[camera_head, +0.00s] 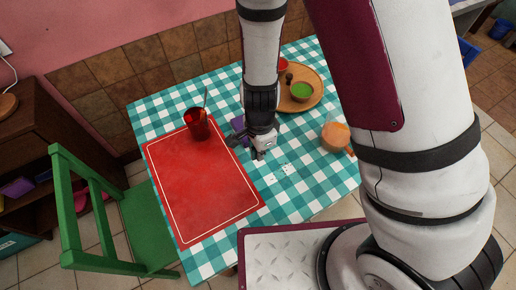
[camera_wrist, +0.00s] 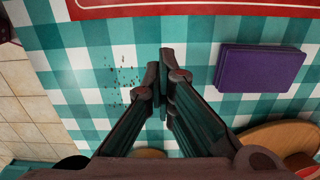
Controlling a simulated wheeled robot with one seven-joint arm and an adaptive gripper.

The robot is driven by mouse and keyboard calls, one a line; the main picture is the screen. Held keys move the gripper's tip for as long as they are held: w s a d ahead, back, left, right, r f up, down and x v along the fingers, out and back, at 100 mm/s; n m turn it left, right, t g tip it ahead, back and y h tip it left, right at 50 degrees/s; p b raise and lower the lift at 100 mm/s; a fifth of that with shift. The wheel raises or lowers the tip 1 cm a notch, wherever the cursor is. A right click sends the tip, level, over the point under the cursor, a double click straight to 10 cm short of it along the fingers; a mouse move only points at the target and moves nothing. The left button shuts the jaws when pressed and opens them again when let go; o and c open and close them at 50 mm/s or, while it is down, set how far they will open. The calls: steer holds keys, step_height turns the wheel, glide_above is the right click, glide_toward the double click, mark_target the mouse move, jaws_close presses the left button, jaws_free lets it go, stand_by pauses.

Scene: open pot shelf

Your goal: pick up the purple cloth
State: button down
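The purple cloth (camera_head: 237,124) is a folded, flat rectangle on the checked tablecloth, partly hidden behind my gripper in the head view. In the wrist view the purple cloth (camera_wrist: 260,68) lies whole, to the right of the fingers and apart from them. My gripper (camera_head: 258,154) points down over the table, beside the cloth. In the wrist view my gripper's fingertips (camera_wrist: 164,66) come together with no object between them.
Dark crumbs (camera_wrist: 122,75) lie near my gripper. A green chair (camera_head: 150,225) stands left.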

steer(key=c, duration=2.3)
jaws_free()
steer(key=o, duration=1.8)
